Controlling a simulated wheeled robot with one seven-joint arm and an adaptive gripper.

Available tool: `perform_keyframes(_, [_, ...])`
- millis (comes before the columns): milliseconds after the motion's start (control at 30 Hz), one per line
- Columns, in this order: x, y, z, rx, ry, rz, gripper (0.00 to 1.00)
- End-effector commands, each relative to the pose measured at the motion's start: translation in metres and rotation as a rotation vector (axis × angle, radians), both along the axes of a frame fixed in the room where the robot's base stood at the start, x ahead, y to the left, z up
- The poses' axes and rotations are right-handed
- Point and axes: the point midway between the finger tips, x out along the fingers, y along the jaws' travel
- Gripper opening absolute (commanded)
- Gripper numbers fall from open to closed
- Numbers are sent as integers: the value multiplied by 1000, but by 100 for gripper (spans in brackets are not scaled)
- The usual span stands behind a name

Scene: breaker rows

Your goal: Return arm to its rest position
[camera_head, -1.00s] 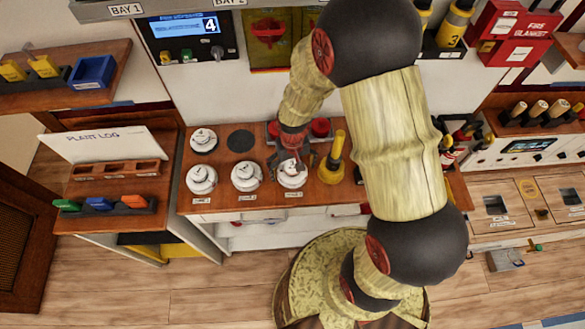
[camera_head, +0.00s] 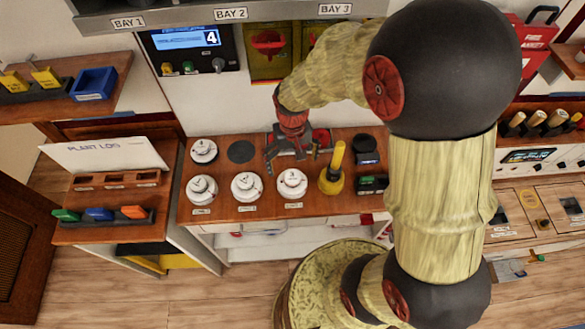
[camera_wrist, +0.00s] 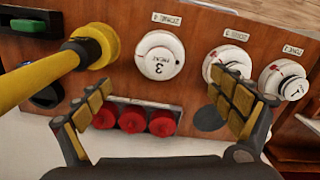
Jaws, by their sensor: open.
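My gripper (camera_head: 292,158) is open and empty in the head view, above the back of the wooden counter (camera_head: 240,210). In the wrist view my gripper (camera_wrist: 165,112) shows its two padded fingers spread wide, with nothing between them that they touch. A white round unit marked 3 (camera_head: 292,184) sits on the counter just in front of my gripper, apart from it; it also shows in the wrist view (camera_wrist: 160,57). My arm bends up and to the right from the gripper.
Other white units (camera_head: 246,186) stand to the left. A yellow-handled tool (camera_head: 332,180) stands upright close to the right of my gripper. Red knobs (camera_wrist: 132,119) lie near the fingers. A wall panel (camera_head: 192,50) reads 4. A plant log shelf (camera_head: 110,180) stands at left.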

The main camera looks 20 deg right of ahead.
Motion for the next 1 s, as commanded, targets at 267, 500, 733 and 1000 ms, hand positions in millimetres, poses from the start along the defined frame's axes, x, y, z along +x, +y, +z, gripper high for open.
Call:
perform_keyframes(267, [0, 0, 7, 0, 1, 0, 94])
perform_keyframes(500, [-21, 0, 3, 1, 55, 23, 94])
perform_keyframes(733, [-62, 0, 55, 1, 18, 60, 94])
perform_keyframes(1000, [-103, 0, 123, -8, -173, 86, 94])
